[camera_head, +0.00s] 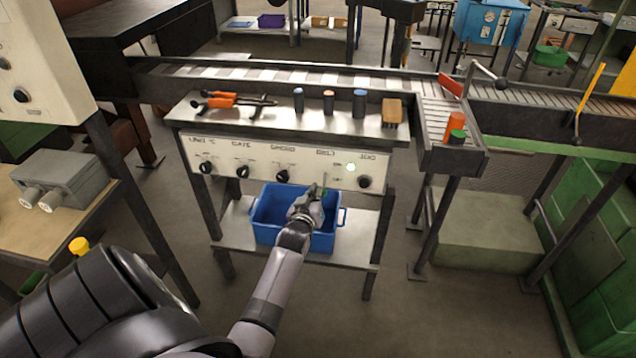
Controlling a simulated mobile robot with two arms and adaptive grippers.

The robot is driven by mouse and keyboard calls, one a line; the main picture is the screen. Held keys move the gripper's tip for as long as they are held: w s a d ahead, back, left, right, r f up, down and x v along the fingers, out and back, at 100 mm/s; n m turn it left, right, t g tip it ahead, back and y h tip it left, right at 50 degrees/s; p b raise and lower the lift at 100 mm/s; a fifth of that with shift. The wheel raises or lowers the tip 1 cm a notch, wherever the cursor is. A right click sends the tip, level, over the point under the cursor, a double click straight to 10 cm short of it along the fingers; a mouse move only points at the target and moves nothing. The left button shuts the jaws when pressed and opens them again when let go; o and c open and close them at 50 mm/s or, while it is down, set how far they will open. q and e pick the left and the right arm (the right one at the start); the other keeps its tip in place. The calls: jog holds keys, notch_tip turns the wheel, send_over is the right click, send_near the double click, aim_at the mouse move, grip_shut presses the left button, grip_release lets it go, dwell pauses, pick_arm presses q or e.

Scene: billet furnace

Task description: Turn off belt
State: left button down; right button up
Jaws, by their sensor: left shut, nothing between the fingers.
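The control panel (222,160) is a pale strip on the front of a small table, with a row of black knobs and labels. My left gripper (319,190) is shut and empty, just below the BELT label and in front of the panel's lower edge. A small green part shows beside its fingertips; the fingers hide the control there, so I cannot tell its position or whether they touch it. My right gripper is out of view.
A blue crate (268,220) stands on the shelf under the panel, behind my left wrist. The conveyor (300,77) runs behind.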

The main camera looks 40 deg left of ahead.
pick_arm(q)
jog(key=shift+d+f, duration=0.15)
jog(key=shift+f, duration=0.25)
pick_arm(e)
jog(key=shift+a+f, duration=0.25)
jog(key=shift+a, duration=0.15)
pick_arm(q)
jog(key=shift+f, duration=0.1)
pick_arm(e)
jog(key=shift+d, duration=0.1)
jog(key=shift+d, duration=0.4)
